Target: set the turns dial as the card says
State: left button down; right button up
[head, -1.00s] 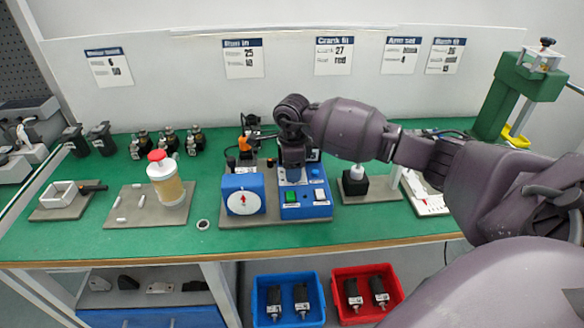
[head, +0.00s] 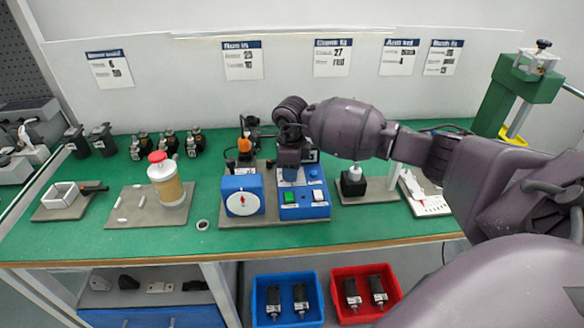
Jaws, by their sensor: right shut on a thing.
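The blue control box (head: 304,208) stands on a grey board mid-table, with a green button, a white button and a blue knob (head: 314,172) on top. My right gripper (head: 290,168) points down over the box's back left part. It is shut on what seems to be the turns dial, which it hides with its setting. Left of the box, a blue unit has a white round face (head: 242,203) with a red pointer. Several cards hang on the back wall; the second from left (head: 242,61) seems to show 25 and 10, but its wording is blurred. My left gripper is not in view.
A white jar with a red cap (head: 167,180) stands on a board to the left. A black block with a white knob (head: 354,182) is right of the box. A green press (head: 524,80) stands at the right. Blue (head: 288,320) and red (head: 368,316) bins are below the table.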

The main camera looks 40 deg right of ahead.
jog(key=m+p, duration=0.1)
jog(key=m, duration=0.1)
jog(key=shift+r+m, duration=0.2)
jog(key=shift+m, duration=0.2)
jog(key=shift+m+p, duration=0.35)
jog(key=shift+m, duration=0.55)
jog(key=m+p, duration=0.1)
jog(key=m, duration=0.2)
jog(key=shift+f+m+p, duration=0.15)
jog(key=shift+m+p, duration=0.35)
jog(key=shift+m, duration=0.3)
jog(key=shift+f, duration=0.1)
jog(key=o, duration=0.6)
jog(key=shift+o, duration=0.2)
